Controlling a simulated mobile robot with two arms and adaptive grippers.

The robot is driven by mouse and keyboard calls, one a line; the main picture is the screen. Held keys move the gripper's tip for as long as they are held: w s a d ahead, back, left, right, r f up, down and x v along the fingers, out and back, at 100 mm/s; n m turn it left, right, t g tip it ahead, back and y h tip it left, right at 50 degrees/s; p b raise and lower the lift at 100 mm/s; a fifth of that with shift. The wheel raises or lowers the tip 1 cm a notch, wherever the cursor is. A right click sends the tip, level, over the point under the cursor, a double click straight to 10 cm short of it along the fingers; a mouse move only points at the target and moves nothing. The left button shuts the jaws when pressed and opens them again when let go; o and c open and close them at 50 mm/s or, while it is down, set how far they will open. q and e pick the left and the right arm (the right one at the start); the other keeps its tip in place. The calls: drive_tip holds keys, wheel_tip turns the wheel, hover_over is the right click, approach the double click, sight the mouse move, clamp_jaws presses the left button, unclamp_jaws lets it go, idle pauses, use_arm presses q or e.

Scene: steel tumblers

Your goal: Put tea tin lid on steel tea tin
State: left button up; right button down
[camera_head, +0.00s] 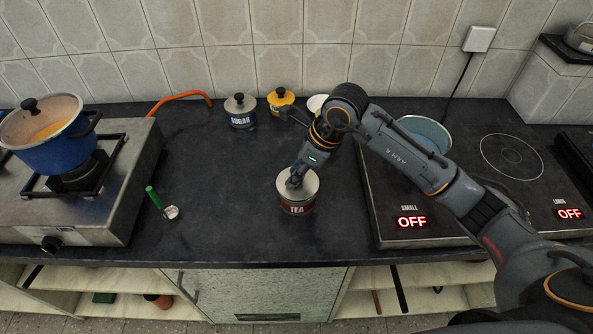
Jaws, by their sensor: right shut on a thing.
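The steel tea tin (296,209), with a dark band lettered TEA, stands upright on the dark counter near its front edge. The round grey tea tin lid (306,185) is over the tin's mouth and lines up closely with it. I cannot tell whether it rests fully on the rim. My right gripper (294,180) reaches down from the upper right and is shut on the lid at its top, hiding the knob. My left gripper is not in view.
A sugar tin (241,115) and a yellow tin (281,101) stand behind. A gas stove with a blue pot (55,145) is far left. An electric hob (400,229) is close on the right.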

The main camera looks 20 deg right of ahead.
drive_tip(key=shift+f+b, duration=0.65)
drive_tip(key=shift+f, duration=0.1)
drive_tip(key=shift+r, duration=0.1)
drive_tip(key=c, duration=1)
unclamp_jaws()
